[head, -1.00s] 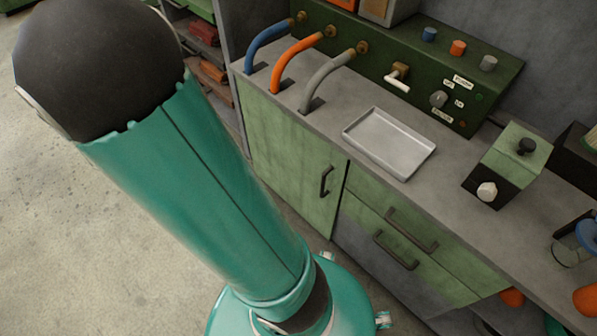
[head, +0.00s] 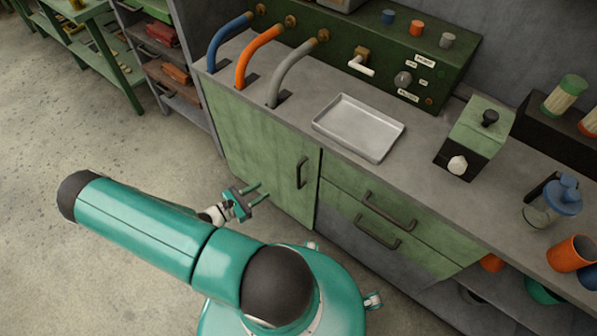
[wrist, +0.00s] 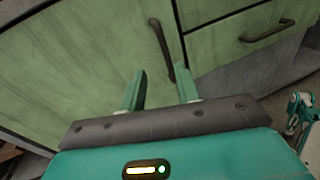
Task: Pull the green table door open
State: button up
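The green table door (head: 258,155) is shut in the cabinet front below the hoses. Its dark vertical handle (head: 302,172) sits near the door's right edge. My gripper (head: 262,190) is in front of the door, to the left of the handle and a little lower in the head view. In the wrist view, my gripper (wrist: 160,85) has its two green fingers apart with nothing between them. The handle (wrist: 162,50) shows just beyond the fingertips, apart from them. The door (wrist: 85,60) fills the left of that view.
Two drawers with dark handles (head: 390,210) are right of the door. The grey countertop (head: 420,150) holds a metal tray (head: 358,128) and a green-black box (head: 475,138). A shelf (head: 180,90) stands left of the cabinet. Bare floor (head: 110,140) lies to the left.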

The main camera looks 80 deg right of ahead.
jog(key=s+d+f+n+h, duration=0.1)
jog(key=s+d+f, duration=0.1)
jog(key=s+d, duration=0.8)
jog(key=d, duration=0.3)
jog(key=shift+s+n, duration=0.3)
jog(key=shift+f, duration=0.1)
grip_shut()
